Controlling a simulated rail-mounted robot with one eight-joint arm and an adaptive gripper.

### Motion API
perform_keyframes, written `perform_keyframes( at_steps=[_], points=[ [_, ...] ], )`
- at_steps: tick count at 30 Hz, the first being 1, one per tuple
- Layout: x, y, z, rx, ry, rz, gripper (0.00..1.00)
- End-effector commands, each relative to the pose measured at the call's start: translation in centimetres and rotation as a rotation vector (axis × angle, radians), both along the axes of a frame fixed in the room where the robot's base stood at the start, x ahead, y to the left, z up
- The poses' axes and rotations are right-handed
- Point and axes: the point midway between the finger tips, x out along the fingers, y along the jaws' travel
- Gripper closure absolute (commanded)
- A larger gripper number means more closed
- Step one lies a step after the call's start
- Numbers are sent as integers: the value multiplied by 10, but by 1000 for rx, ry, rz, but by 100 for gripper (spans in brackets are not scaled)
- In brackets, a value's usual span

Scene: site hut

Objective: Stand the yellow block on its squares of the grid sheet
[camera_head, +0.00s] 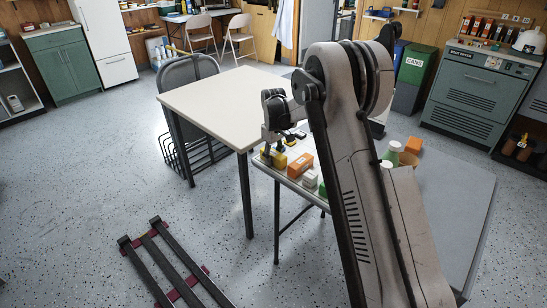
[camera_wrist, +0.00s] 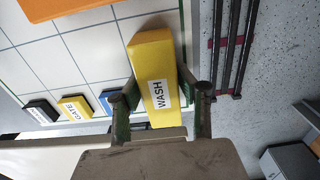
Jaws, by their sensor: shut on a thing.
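The yellow block (camera_wrist: 155,60), marked WASH, is between the fingers of my gripper (camera_wrist: 158,100) in the wrist view. The gripper is shut on it. The block lies across the right edge of the white grid sheet (camera_wrist: 85,58); I cannot tell whether it touches the sheet. In the head view the yellow block (camera_head: 279,161) is below my gripper (camera_head: 273,147) at the left end of the grey table. The sheet is mostly hidden there by the blocks and my arm.
An orange block (camera_head: 300,165), a white block (camera_head: 310,180) and a green block (camera_head: 322,188) stand nearby. Small black (camera_wrist: 40,112), yellow (camera_wrist: 74,107) and blue (camera_wrist: 108,99) labelled pieces lie by the sheet's edge. A cream table (camera_head: 215,100) adjoins. The grey table's (camera_head: 462,190) right part is clear.

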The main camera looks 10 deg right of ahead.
Motion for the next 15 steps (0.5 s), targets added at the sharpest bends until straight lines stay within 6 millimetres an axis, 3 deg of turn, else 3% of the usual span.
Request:
perform_keyframes(
  at_steps=[1,5,15],
  points=[
    [0,0,-2,0,0,0,67],
    [0,0,-1,0,0,0,50],
    [0,0,2,0,0,0,49]
  ],
)
